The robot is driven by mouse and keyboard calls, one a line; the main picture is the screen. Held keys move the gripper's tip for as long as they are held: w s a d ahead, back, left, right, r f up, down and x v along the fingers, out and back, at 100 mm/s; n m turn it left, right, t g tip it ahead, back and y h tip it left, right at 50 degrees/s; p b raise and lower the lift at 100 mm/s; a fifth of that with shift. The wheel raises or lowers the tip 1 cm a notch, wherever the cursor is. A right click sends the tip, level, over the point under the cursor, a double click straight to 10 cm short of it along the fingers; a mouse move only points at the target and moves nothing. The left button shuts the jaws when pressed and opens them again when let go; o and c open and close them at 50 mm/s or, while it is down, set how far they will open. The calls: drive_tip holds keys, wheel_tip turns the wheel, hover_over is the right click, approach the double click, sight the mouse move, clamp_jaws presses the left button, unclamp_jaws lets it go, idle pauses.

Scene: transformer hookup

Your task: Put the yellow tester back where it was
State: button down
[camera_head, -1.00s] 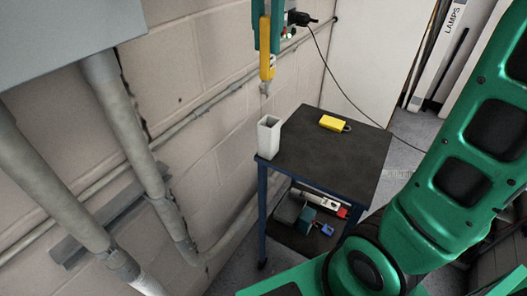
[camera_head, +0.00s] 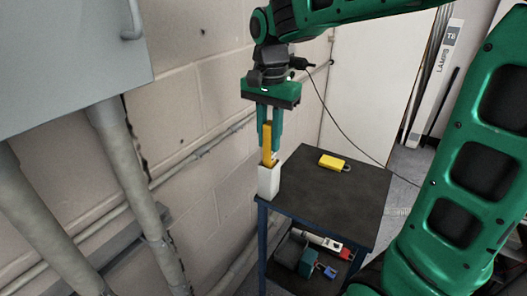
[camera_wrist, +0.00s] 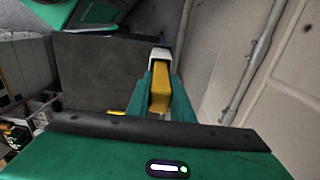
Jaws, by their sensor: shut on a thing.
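The yellow tester (camera_head: 267,143) is upright in my gripper (camera_head: 270,140), which is shut on its upper part. Its lower end is at the mouth of the white open-topped holder (camera_head: 268,182), and the tip is hidden inside or behind the rim. The holder stands at the near left corner of the dark table top (camera_head: 340,205). In the wrist view, the yellow tester (camera_wrist: 160,88) shows between my green fingers, with the white holder (camera_wrist: 159,55) beyond it.
A yellow padlock-like item (camera_head: 333,162) lies on the table towards the back. The lower shelf holds several items, including a blue padlock (camera_head: 327,270). A block wall with a pipe runs close on the left. A black cable (camera_head: 345,130) hangs behind the table. The table's middle is clear.

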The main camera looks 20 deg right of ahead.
sight(269, 150)
drive_tip(key=shift+f, duration=1.95)
drive_tip(key=c, duration=1.6)
unclamp_jaws()
drive_tip(key=shift+o, duration=0.2)
drive_tip(key=shift+r, duration=0.15)
wheel_tip(269, 150, up, 12)
drive_tip(key=shift+f, duration=0.1)
drive_tip(key=s+d+f+n, duration=0.2)
drive_tip(key=s+d+f, duration=0.7)
drive_tip(key=s+d, duration=0.35)
drive_tip(key=s+d+f+n, duration=0.2)
drive_tip(key=s+d+f, duration=0.2)
drive_tip(key=s+f, duration=0.3)
drive_tip(key=s, duration=0.3)
drive_tip(key=shift+s+f, duration=0.15)
drive_tip(key=shift+s, duration=0.25)
